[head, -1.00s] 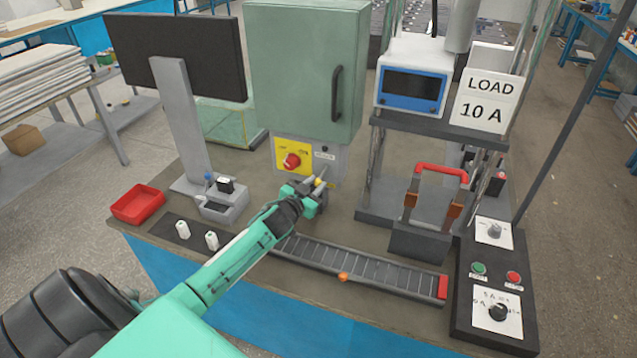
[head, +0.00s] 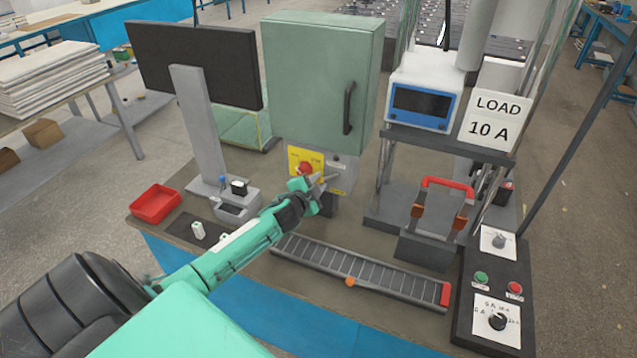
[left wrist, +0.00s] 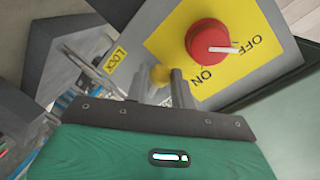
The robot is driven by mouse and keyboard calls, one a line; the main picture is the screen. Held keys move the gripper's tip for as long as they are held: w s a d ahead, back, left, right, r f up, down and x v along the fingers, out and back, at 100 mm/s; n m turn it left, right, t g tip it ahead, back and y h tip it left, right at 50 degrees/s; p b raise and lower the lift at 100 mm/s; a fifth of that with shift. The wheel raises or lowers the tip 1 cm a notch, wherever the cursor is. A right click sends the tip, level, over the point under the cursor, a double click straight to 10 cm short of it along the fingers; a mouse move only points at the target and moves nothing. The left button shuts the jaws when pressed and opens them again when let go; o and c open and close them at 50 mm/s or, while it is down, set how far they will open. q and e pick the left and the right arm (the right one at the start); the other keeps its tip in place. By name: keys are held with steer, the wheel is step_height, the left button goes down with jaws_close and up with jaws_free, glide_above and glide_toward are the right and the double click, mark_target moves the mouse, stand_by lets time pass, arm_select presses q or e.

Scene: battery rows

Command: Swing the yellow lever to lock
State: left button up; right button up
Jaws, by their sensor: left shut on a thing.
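The yellow lever (left wrist: 160,75) shows in the left wrist view as a small yellow end between the two grey fingers. My left gripper (left wrist: 161,88) is shut on it; in the head view the gripper (head: 324,182) is at the lower front of the green cabinet (head: 322,85), and the lever is mostly hidden there. A yellow LOCK label (left wrist: 115,62) lies left of the lever in the wrist view. A red knob (left wrist: 208,40) on a yellow ON/OFF plate (left wrist: 185,25) sits to its upper right. My right gripper is not in view.
A grey slotted rail (head: 355,268) lies in front of the cabinet. A monitor (head: 195,62) and a red tray (head: 156,203) stand left. A red-handled device (head: 447,182) and a control box (head: 497,318) stand right.

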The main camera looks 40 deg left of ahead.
arm_select(q)
steer(key=shift+r+m, duration=0.15)
steer(key=shift+m, duration=0.15)
stand_by(0.4)
steer(key=o, duration=1)
steer(key=b+v, duration=0.2)
steer(key=v, duration=1.1)
steer(key=shift+s+r+b, duration=0.15)
steer(key=shift+s+b, duration=0.2)
steer(key=shift+s, duration=0.05)
